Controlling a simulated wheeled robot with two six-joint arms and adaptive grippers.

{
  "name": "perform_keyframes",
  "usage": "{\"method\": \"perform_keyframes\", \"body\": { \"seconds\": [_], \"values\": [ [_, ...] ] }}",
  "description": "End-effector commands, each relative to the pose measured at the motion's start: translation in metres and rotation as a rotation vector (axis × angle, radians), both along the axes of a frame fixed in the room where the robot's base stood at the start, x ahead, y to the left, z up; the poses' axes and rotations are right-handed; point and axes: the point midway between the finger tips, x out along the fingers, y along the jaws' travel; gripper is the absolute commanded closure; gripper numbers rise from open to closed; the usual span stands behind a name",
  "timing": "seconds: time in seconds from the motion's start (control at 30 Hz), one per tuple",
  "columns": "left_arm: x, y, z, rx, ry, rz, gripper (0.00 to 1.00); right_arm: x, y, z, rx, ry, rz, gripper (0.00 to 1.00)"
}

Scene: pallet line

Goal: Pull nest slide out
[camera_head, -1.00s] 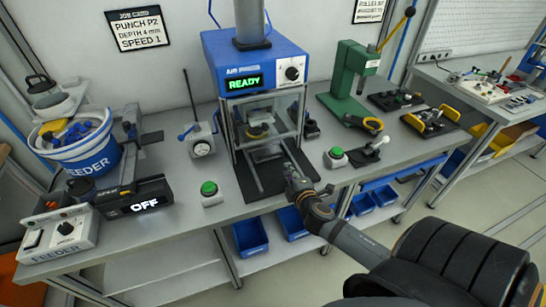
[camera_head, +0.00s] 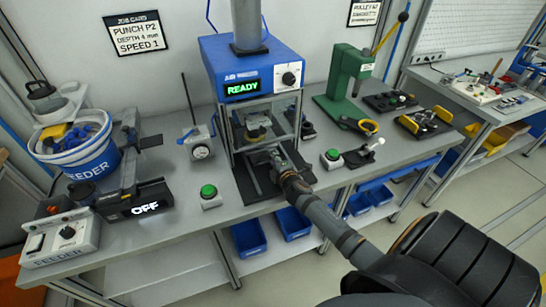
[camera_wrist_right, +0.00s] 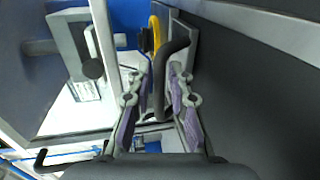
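The blue air press (camera_head: 250,66) shows READY on its green display. Its nest slide is inside the guard frame, with a dark and yellow nest (camera_head: 256,131) under the press head. My right gripper (camera_head: 274,158) is low at the front of the press. In the right wrist view, a dark bent handle (camera_wrist_right: 171,75) lies between the two fingers of the gripper (camera_wrist_right: 160,78). The fingers are apart, with a gap visible beside the handle. A yellow part (camera_wrist_right: 154,32) shows beyond the fingertips. My left gripper is not in view.
Green push buttons stand left (camera_head: 209,191) and right (camera_head: 333,154) of the press. The feeder bucket (camera_head: 85,150) is far left.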

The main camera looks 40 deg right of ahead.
Motion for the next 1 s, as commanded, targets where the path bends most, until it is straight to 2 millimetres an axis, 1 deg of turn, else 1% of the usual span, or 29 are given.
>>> {"method": "perform_keyframes", "body": {
  "seconds": [0.17,0.2,0.3,0.33,1.0],
  "values": [
    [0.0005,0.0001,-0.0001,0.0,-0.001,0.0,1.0,-0.0001,0.0,-0.0006,0.0,0.001,0.0,0.8],
    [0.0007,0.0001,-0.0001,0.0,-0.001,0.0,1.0,-0.0001,-0.0001,-0.0006,0.001,0.001,0.0,0.83],
    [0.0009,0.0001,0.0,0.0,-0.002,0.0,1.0,-0.0003,0.0,-0.0007,0.001,0.001,-0.001,0.97],
    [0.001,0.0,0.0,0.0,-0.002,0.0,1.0,-0.0004,0.0,-0.0006,0.001,0.001,-0.001,1.0],
    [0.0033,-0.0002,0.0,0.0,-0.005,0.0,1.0,-0.0009,-0.0003,-0.0014,0.001,0.003,-0.001,1.0]
  ]
}}
